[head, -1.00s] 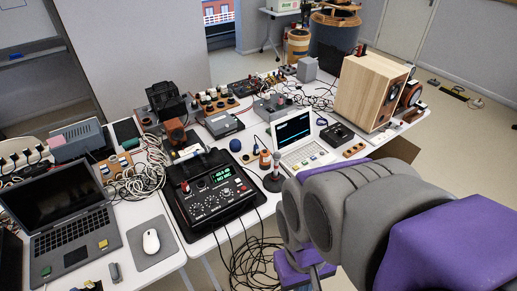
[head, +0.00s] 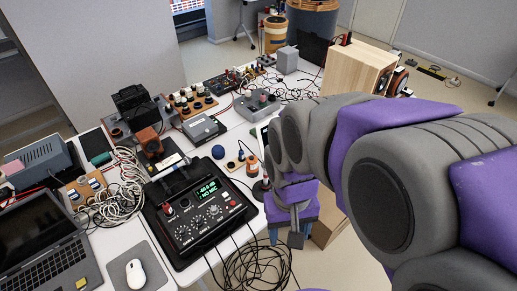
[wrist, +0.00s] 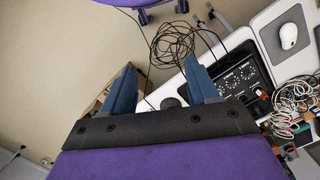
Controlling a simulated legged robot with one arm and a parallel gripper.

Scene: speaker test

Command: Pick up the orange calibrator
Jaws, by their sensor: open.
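The orange calibrator (head: 251,166) appears to be the small upright orange cylinder with a pale band. In the head view it stands on the white table, right of the black mixer-like unit (head: 200,215) and just left of my arm. My gripper (wrist: 160,64) is open in the wrist view, its two blue fingers apart with nothing between them. It hangs over the floor beside the table edge, in front of and to the right of the calibrator. I cannot make out the calibrator in the wrist view.
A dark-blue ball (head: 218,152) lies left of the calibrator. Black cables (head: 255,266) hang off the table edge near my gripper. A white mouse (head: 136,273) and laptop (head: 45,255) are at left. A wooden speaker (head: 357,70) stands behind my arm.

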